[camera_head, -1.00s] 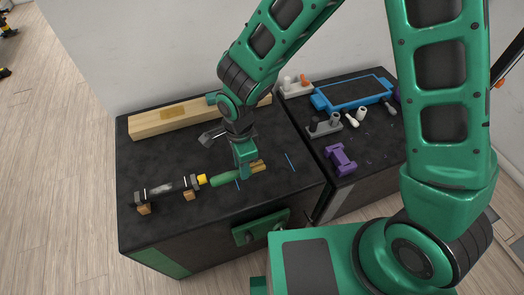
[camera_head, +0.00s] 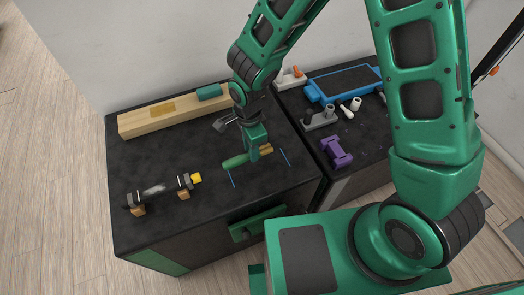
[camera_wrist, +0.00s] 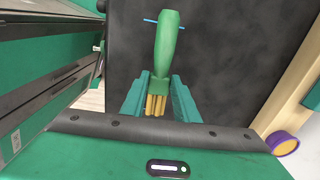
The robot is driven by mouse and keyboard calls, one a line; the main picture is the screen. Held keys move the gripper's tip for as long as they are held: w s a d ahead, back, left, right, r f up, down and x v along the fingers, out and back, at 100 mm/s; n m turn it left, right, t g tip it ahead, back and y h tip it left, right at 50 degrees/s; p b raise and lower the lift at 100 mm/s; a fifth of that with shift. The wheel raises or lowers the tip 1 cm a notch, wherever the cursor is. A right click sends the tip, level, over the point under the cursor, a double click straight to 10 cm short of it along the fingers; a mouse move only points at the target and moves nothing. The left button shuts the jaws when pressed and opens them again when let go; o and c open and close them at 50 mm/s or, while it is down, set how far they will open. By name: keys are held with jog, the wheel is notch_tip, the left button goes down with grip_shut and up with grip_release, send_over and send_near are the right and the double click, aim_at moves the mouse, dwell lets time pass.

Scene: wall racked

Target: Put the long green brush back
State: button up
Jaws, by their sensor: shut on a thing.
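The long green brush (camera_head: 235,160) has a green handle and tan bristles. My gripper (camera_head: 257,151) is shut on it near the bristle end, with the handle pointing left in the head view. In the wrist view the brush (camera_wrist: 166,45) stands between my two fingers (camera_wrist: 156,98), its handle pointing up the picture and its yellowish bristles low between them. In the head view the brush appears a little above the dark cabinet top (camera_head: 205,215), near two thin blue marks (camera_head: 286,157). The exact gap to the surface cannot be told.
A dark bar with a yellow end (camera_head: 158,191) rests on wooden blocks at the left. A long wooden beam (camera_head: 160,115) lies at the back, with a green block (camera_head: 209,92) on it. To the right are a purple piece (camera_head: 337,152), a grey holder (camera_head: 320,120) and a blue-rimmed tray (camera_head: 345,83).

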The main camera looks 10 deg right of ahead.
jog(key=w+d+f, duration=0.1)
jog(key=d, duration=0.1)
jog(key=w+d+f, duration=0.2)
jog(key=shift+f, duration=1.85)
jog(key=shift+c, duration=0.5)
jog(key=o, duration=1.2)
jog(key=shift+c, duration=0.2)
jog(key=shift+f, duration=0.1)
notch_tip(320, 180, up, 11)
jog(key=shift+s+a+f, duration=0.1)
jog(key=shift+s+f, duration=0.05)
